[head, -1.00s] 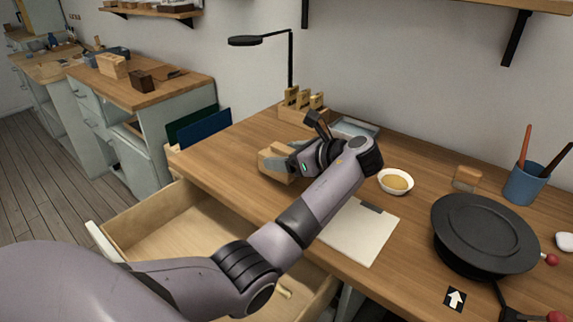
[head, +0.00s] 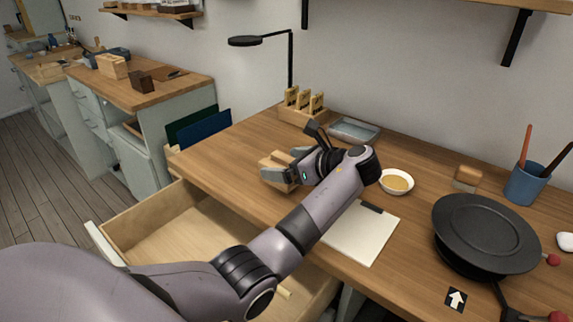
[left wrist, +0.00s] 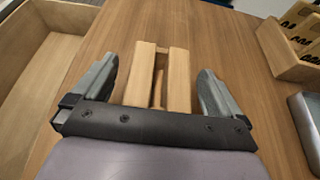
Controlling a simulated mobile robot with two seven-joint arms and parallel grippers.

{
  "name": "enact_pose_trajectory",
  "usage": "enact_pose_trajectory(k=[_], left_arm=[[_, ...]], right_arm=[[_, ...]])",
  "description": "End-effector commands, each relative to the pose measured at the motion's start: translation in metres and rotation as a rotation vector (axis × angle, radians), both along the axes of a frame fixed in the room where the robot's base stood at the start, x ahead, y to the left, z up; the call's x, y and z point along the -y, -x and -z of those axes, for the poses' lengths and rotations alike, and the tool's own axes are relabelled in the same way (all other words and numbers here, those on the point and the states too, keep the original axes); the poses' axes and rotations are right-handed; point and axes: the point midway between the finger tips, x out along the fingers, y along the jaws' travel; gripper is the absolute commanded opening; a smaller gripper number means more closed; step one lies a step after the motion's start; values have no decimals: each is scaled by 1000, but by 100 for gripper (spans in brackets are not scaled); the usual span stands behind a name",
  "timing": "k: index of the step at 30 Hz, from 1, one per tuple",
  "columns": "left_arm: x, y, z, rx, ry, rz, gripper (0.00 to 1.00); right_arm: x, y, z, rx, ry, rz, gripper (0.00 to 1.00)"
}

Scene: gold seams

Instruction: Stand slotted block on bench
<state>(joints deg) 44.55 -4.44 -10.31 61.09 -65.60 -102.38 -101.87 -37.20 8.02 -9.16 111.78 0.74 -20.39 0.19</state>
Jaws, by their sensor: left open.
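The slotted block (left wrist: 177,80) is light wood with a long groove along its middle. In the left wrist view it lies between the two open fingers of my left gripper (left wrist: 155,85), with a gap on each side. In the head view the block (head: 270,160) sits on the wooden bench (head: 225,160) near the open drawer, partly hidden by my left gripper (head: 284,170). The gripper is open and low around it. My right gripper is not in view.
An open drawer (head: 165,235) juts out below the bench. Behind stand a slotted wooden holder (head: 300,112) and a grey tray (head: 354,130). To the right are a bowl (head: 397,182), a clipboard (head: 362,235), a black turntable (head: 485,232) and a blue cup (head: 523,184).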

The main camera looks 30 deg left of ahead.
Motion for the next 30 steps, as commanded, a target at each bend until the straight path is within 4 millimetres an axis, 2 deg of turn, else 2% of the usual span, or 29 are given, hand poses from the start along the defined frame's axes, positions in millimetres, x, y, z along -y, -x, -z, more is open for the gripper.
enact_pose_trajectory(k=[9,15,21,30], left_arm=[[60,3,-24,0,2,5,100],[93,6,-38,-1,0,4,100],[108,8,-44,-2,0,2,100],[110,8,-45,-1,0,2,100]], right_arm=[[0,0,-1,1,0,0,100],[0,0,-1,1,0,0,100],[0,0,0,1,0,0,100],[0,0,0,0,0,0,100]])
